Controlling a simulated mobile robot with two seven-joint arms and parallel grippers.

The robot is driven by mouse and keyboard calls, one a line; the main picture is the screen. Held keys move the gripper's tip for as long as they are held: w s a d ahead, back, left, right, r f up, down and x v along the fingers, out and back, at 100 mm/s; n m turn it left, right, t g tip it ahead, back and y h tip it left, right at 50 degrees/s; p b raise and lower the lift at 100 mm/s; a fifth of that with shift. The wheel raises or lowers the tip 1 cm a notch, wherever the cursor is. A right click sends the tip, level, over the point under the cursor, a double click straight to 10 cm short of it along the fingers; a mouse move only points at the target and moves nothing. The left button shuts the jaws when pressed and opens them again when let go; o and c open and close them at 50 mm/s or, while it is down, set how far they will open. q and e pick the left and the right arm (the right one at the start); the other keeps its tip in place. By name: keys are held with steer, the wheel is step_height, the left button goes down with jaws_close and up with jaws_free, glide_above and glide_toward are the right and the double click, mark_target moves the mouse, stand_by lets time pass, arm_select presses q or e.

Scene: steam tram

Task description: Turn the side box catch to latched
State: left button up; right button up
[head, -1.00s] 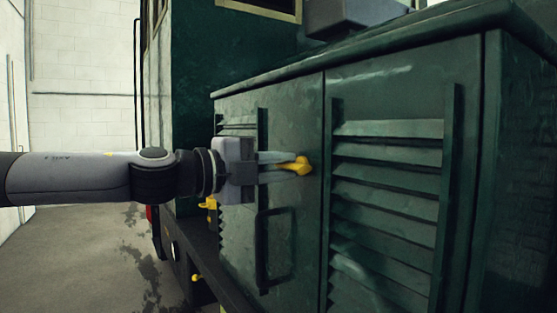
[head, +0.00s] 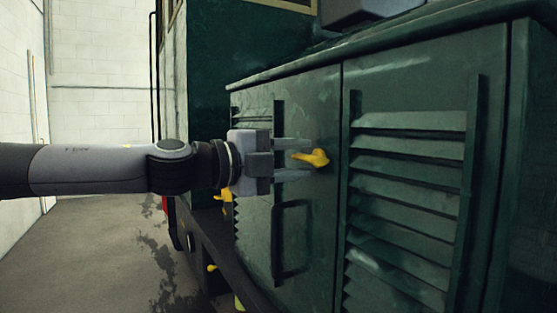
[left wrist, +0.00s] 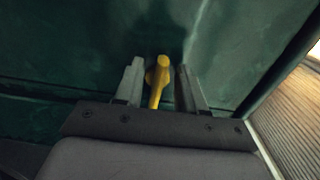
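The yellow side box catch (head: 312,158) sits on the green side box door (head: 305,105), near the door's right edge. Its handle lies roughly level, pointing left in the head view. My left gripper (head: 308,159) faces the door with its fingers spread, one above and one below the catch. In the left wrist view the catch (left wrist: 158,80) stands between the two open fingers (left wrist: 158,88), with a gap visible on each side. My right gripper is out of view.
A dark bar handle (head: 290,240) is fixed on the same door below the catch. A louvred panel (head: 410,200) is to its right. A second yellow part (head: 223,195) shows behind my left gripper. Open floor (head: 100,250) lies at the left.

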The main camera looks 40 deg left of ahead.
arm_select(q)
steer(key=shift+v, duration=1.2)
steer(key=shift+b+v, duration=0.6)
steer(key=shift+v, duration=1.7)
